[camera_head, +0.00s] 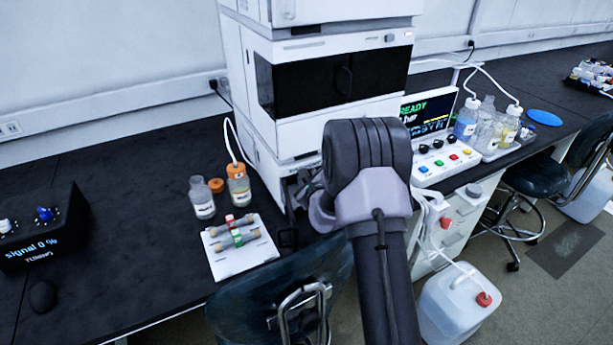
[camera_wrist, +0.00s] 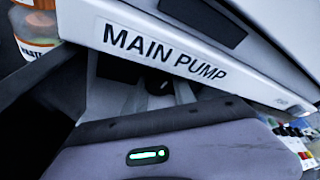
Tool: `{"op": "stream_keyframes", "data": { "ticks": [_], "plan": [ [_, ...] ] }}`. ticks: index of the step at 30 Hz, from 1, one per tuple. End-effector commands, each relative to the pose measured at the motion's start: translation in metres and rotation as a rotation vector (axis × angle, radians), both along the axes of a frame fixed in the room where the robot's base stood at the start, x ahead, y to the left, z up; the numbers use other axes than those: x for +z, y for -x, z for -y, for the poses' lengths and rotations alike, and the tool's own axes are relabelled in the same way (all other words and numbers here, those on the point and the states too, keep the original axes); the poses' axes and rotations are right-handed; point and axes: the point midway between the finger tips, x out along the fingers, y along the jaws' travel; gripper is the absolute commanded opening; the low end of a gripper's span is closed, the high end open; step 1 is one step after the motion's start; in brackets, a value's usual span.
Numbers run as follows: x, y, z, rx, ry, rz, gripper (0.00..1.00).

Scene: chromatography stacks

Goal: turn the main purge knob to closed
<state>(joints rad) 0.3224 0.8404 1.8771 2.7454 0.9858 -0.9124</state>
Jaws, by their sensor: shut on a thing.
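The main pump (camera_wrist: 240,82) fills the upper part of the wrist view, with a white front edge lettered MAIN PUMP. Below this edge a small dark round part, the purge knob (camera_wrist: 158,82), shows only in part. My gripper (camera_wrist: 158,92) is shut on it, beneath the pump's front edge. The knob's pointer and markings are hidden, so I cannot tell its setting. In the head view my arm covers the knob, and my gripper (camera_head: 299,190) shows only in part at the lower front of the white instrument stack (camera_head: 300,133).
Left of the stack stand an orange-capped bottle (camera_head: 238,187), an open bottle (camera_head: 202,200) and a white tray (camera_head: 250,262) with columns. A control panel (camera_head: 440,165) and several bottles are at right. A chair (camera_head: 270,300) stands in front, with a white canister (camera_head: 455,305) on the floor.

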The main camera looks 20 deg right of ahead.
Motion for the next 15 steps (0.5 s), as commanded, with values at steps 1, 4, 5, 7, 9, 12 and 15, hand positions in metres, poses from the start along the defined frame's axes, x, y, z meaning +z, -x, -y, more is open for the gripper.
{"op": "stream_keyframes", "data": {
  "ticks": [1, 4, 5, 7, 9, 12, 15],
  "plan": [
    [-0.0001, 0.0000, -0.0002, 0.000, 0.000, 0.000, 0.00],
    [-0.0001, 0.0000, -0.0002, 0.001, 0.000, -0.001, 0.41],
    [0.0000, -0.0001, -0.0003, 0.001, 0.000, 0.000, 0.41],
    [-0.0001, 0.0000, -0.0002, 0.001, 0.000, -0.001, 0.41],
    [0.0000, 0.0000, -0.0001, 0.000, 0.000, 0.000, 0.41],
    [0.0002, -0.0001, 0.0000, 0.001, -0.005, 0.001, 0.41],
    [0.0015, -0.0001, 0.0004, 0.000, -0.063, -0.002, 0.41]
  ]
}}
